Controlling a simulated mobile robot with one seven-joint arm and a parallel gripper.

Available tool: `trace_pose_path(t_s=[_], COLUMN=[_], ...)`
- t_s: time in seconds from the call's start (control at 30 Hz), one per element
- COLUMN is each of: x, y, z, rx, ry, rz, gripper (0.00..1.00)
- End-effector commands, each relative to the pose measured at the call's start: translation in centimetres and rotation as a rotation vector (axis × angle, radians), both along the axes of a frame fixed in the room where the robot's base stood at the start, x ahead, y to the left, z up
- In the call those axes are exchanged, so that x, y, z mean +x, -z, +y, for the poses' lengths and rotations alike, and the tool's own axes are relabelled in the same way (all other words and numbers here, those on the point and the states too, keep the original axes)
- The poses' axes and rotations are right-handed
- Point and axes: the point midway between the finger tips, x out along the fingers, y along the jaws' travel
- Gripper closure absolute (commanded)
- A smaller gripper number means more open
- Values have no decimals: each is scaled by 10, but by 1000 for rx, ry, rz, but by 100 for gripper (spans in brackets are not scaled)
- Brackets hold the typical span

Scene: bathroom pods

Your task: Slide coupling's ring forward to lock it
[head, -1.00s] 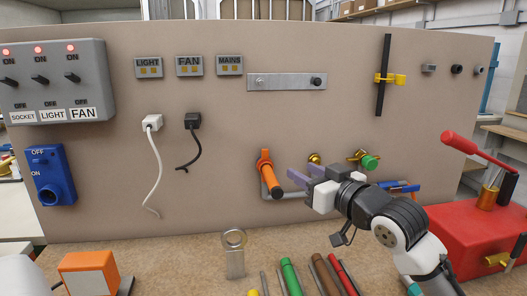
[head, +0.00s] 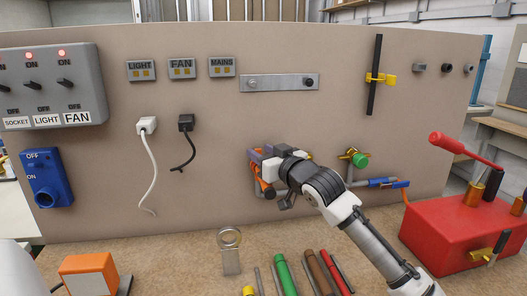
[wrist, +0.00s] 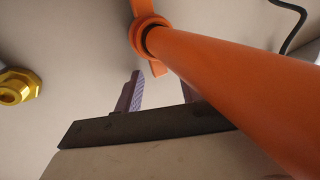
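My gripper (head: 260,157) is at the orange handle (head: 268,189) on the panel, covering much of it in the head view. In the wrist view the handle (wrist: 225,85) is a long orange bar running from a collar on the panel towards the camera. The purple fingers (wrist: 160,92) stand apart below the collar, and the bar partly hides the right one. Whether they touch the bar I cannot tell. No ring is clearly identifiable as the coupling's. A blue fitting (head: 383,183) with orange at its right end sits on the lower right pipe, clear of my gripper.
A brass fitting shows at left in the wrist view (wrist: 17,87). A green-knobbed brass valve (head: 359,158) is right of my gripper. A red pump box (head: 455,238) stands at right. Several tools and a metal ring stand (head: 230,260) occupy the bench front.

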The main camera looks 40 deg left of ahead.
Motion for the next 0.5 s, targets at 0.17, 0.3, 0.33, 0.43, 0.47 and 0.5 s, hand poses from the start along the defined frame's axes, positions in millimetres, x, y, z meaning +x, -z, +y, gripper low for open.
trace_pose_path(t_s=[0.17, 0.3, 0.33, 0.43, 0.47, 0.5], x=[1, 0, 0, 0, 0, 0], y=[0, 0, 0, 0, 0, 0], z=[1, 0, 0, 0, 0, 0], rx=[0, 0, 0, 0, 0, -1], ry=[1, 0, 0, 0, 1, 1], rz=[0, 0, 0, 0, 0, 0], gripper=[60, 70, 74, 87, 91, 96])
